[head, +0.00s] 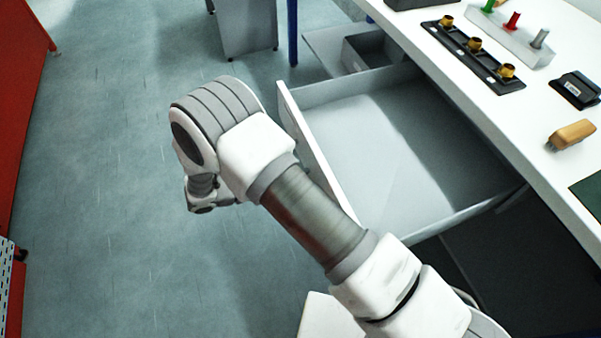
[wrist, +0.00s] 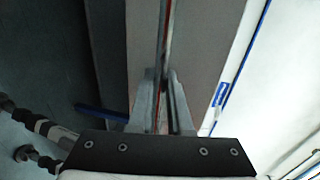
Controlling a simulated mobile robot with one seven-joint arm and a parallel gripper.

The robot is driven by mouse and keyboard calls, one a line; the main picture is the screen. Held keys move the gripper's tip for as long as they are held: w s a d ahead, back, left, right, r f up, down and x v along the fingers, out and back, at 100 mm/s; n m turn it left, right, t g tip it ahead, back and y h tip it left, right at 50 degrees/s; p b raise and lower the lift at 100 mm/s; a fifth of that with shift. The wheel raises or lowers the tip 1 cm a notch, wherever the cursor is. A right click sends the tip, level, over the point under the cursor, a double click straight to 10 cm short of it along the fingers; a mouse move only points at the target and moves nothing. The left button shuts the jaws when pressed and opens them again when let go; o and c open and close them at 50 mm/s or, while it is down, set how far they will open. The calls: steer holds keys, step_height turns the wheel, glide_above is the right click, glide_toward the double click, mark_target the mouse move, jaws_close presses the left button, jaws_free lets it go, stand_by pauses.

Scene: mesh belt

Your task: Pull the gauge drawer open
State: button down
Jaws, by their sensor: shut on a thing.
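The gauge drawer (head: 395,140) is a wide light-grey drawer under the white worktop, standing well out from it. Its visible inside looks empty. The top edge of its white front panel (head: 311,138) shows beside my arm, which crosses in front and hides part of it. In the wrist view my gripper (wrist: 164,80) is shut on a thin upright bar (wrist: 165,35), seemingly the drawer's handle, with a finger on each side. The drawer's panel surface lies around it.
The white worktop (head: 540,108) carries a black rack (head: 472,55) with brass-coloured pieces, a grey block with coloured pegs (head: 513,37), a black device (head: 575,89) and a wooden-looking block (head: 571,135). A grey open box (head: 370,50) stands behind the drawer. Clear floor (head: 120,200) lies left of my arm.

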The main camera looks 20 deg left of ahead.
steer(key=c, duration=0.8)
jaws_free()
steer(key=shift+c, duration=0.2)
steer(key=v, duration=1.7)
steer(key=shift+a+p, duration=0.2)
steer(key=shift+p, duration=0.15)
steer(key=shift+s, duration=0.1)
